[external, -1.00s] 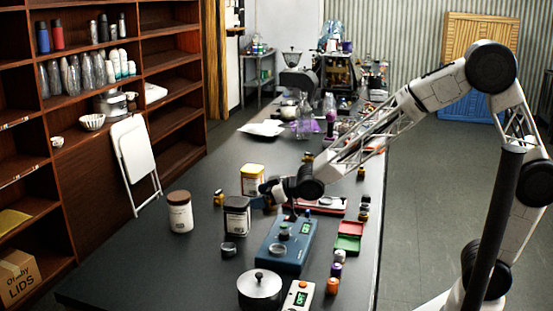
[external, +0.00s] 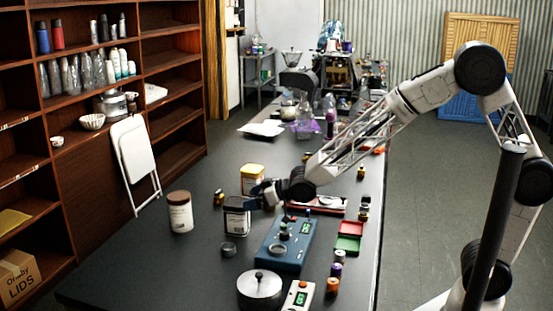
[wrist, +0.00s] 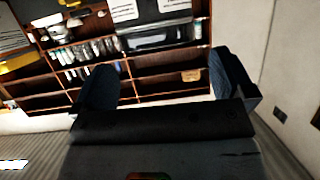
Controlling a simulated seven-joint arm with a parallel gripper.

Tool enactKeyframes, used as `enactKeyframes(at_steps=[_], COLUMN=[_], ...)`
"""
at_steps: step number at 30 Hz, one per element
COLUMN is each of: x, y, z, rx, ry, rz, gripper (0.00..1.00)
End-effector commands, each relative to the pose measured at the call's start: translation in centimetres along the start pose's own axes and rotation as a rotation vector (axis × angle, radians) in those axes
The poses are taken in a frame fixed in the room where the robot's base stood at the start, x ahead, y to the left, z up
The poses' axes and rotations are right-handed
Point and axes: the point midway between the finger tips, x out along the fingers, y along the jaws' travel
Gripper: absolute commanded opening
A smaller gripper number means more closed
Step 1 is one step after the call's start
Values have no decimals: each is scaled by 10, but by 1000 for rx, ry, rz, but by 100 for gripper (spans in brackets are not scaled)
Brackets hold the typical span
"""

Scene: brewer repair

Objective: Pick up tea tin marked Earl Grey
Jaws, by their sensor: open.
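Three canisters stand on the dark table: a yellow tin with a pale label (external: 252,181), a black tin with a white label (external: 237,219), and a white jar with a brown lid (external: 180,213). Their lettering is too small to read, so I cannot tell which is marked Earl Grey. My gripper (external: 257,194) points left, level with the tins, by the right side of the black tin and in front of the yellow one. I cannot tell if it touches either. In the wrist view my gripper (wrist: 162,88) is open, with no tin visible between its fingers.
Red and green trays (external: 348,243) lie to the right. Wooden shelves (external: 175,85) stand left of the table, with bare tabletop around the jar.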

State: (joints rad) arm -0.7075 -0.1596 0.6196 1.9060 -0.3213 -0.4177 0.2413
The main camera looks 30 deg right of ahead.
Motion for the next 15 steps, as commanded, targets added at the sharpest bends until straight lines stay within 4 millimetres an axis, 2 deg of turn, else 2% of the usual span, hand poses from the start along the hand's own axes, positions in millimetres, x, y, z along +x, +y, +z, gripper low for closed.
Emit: enactKeyframes(at_steps=[8, 15], x=[2, 16], y=[0, 1], z=[0, 0], rx=[0, 0], ry=[0, 0], rz=[0, 0], gripper=[100, 100])
